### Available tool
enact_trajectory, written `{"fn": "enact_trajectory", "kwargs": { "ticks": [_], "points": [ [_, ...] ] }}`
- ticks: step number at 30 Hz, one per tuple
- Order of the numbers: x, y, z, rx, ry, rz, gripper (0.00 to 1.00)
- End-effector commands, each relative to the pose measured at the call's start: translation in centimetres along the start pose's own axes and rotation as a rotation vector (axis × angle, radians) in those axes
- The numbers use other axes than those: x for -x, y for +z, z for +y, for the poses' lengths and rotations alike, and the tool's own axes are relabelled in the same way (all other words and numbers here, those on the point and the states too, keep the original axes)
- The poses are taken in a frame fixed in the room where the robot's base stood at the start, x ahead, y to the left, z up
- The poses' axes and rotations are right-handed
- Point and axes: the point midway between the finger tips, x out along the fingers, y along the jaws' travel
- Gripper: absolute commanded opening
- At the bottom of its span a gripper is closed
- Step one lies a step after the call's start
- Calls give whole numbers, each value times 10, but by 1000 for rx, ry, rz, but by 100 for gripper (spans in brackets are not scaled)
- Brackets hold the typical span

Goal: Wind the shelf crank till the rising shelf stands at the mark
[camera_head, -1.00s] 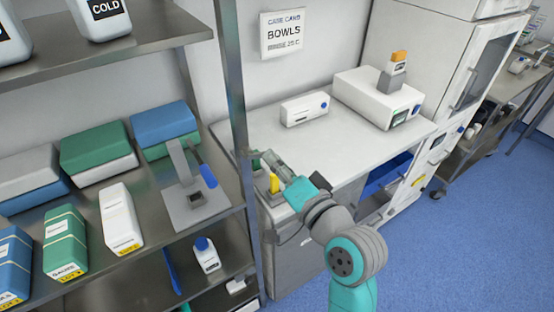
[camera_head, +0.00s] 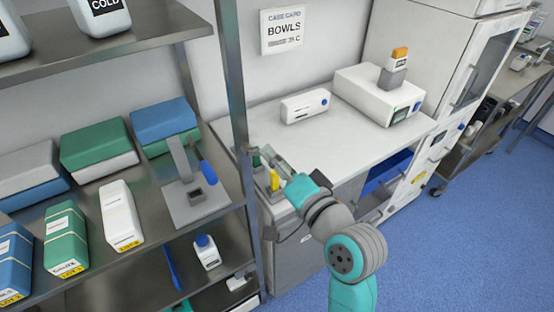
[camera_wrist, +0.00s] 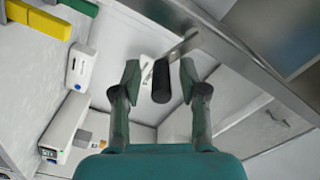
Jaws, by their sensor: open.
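In the wrist view a dark cylindrical handle (camera_wrist: 161,82) on a pale metal crank arm (camera_wrist: 184,45) sits between the two fingers of my gripper (camera_wrist: 160,72). The fingers are open, with a visible gap on both sides of the handle. In the head view my gripper (camera_head: 275,162) is at the left end of the white counter, just right of the shelf post. The crank cannot be made out there. A yellow piece (camera_head: 274,180) and a green piece stand close to the gripper. Which parts are the rising shelf and its mark, I cannot tell.
A steel rack post (camera_head: 236,110) stands just left of my gripper. The rack shelves hold boxes, a stand with a blue handle (camera_head: 207,173) and a bottle (camera_head: 206,252). A white box (camera_head: 304,105) stands on the counter (camera_head: 345,150). Blue floor is open at the right.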

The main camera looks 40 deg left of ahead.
Motion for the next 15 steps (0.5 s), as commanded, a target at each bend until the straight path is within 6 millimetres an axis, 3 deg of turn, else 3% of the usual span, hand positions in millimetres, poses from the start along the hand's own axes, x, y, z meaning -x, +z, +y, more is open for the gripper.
{"fn": "enact_trajectory", "kwargs": {
  "ticks": [5,15],
  "points": [
    [14,-1,1,0,2,2,43],
    [80,-1,2,-1,4,3,43]
  ]
}}
